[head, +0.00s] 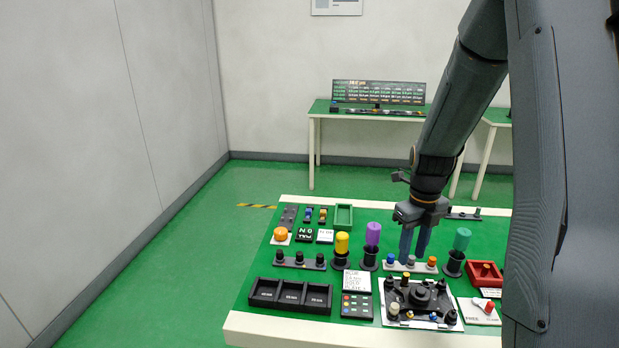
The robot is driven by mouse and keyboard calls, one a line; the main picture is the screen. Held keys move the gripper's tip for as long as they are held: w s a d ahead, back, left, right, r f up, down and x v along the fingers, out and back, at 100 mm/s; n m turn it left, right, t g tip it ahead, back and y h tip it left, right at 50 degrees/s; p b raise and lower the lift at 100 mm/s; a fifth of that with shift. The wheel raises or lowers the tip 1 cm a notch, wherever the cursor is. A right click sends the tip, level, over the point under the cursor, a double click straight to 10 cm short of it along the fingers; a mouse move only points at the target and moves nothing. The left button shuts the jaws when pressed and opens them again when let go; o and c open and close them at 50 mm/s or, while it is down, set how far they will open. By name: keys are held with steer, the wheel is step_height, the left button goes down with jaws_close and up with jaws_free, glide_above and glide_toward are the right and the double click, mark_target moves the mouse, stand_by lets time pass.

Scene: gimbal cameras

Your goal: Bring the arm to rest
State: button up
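My gripper (414,244) hangs at the end of my dark arm, pointing down over the green-topped table (236,308). Its two bluish fingers are spread apart with a gap between them, and I see nothing held. The fingertips are close to a white strip (397,266) with blue, white and orange knobs. I cannot tell whether they touch it.
Purple (373,235), yellow (342,243) and teal (462,240) cylinders stand upright in black holders near my gripper. A black fixture (420,296) is in front, and a black three-compartment tray (290,296) at front left. A monitor (378,92) stands on a back table.

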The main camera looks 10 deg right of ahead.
steer(key=s+a+r+n, duration=0.1)
steer(key=s+a+n, duration=0.4)
steer(key=n, duration=0.6)
steer(key=s+a+r+n, duration=0.2)
steer(key=s+a+n, duration=0.3)
steer(key=n, duration=0.6)
steer(key=s+a+r+n+t, duration=0.1)
steer(key=s+a+n, duration=0.4)
steer(key=n, duration=0.6)
steer(key=shift+a+r, duration=0.2)
steer(key=shift+s, duration=0.15)
